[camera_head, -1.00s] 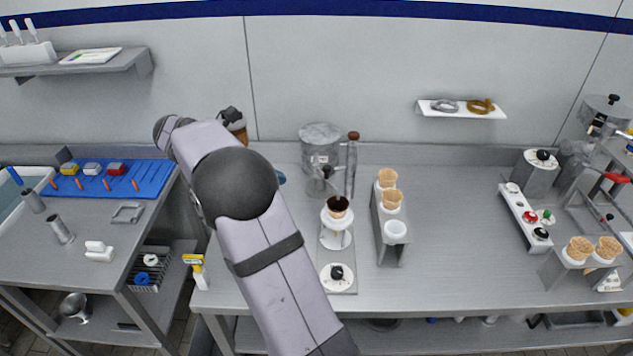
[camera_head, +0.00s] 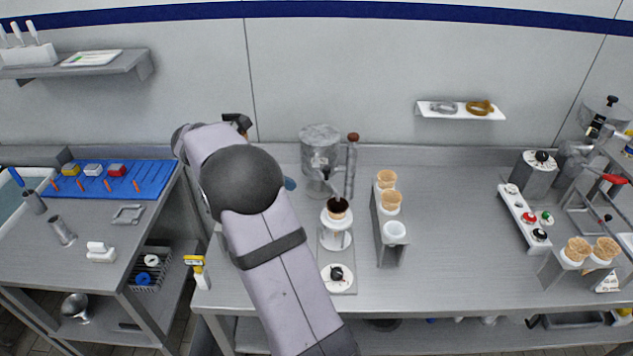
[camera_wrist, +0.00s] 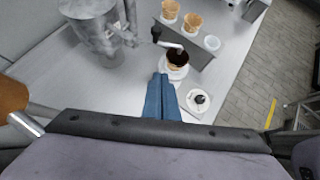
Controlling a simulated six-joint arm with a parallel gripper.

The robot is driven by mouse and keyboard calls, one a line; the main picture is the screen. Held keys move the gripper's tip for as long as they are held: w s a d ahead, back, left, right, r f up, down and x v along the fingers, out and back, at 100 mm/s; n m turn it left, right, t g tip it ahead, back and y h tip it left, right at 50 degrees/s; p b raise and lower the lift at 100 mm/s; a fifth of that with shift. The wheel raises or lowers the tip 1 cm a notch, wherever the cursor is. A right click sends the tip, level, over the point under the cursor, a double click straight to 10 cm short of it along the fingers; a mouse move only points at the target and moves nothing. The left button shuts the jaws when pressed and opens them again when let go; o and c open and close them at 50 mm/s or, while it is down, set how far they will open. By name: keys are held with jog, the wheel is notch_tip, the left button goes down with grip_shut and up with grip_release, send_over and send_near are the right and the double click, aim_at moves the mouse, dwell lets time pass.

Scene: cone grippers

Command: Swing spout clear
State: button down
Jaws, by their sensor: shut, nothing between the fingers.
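The spout (camera_head: 330,187) is a thin grey arm running from the metal canister (camera_head: 320,150) to above a brown-filled cone (camera_head: 337,207) in a white holder (camera_head: 336,238). In the wrist view the spout (camera_wrist: 170,44) has a black knob at one end and reaches over the cone (camera_wrist: 177,58). My gripper (camera_wrist: 160,78) shows there as two blue fingers pressed together, empty, pointing toward the spout and cone and apart from them in the picture. In the head view only a bit of blue fingertip (camera_head: 289,184) shows left of the canister; my arm hides the rest.
A lever with a brown knob (camera_head: 353,137) stands right of the canister. A stand (camera_head: 391,245) with cones and a white cup is right of the holder. A round white plate with a black knob (camera_head: 337,276) lies in front.

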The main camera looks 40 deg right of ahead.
aim_at(327, 180)
jog(key=s+d+f+p, duration=0.2)
jog(key=d+f+p, duration=0.2)
jog(key=d, duration=0.4)
jog(key=shift+s+d+f, duration=0.15)
jog(key=shift+d, duration=0.15)
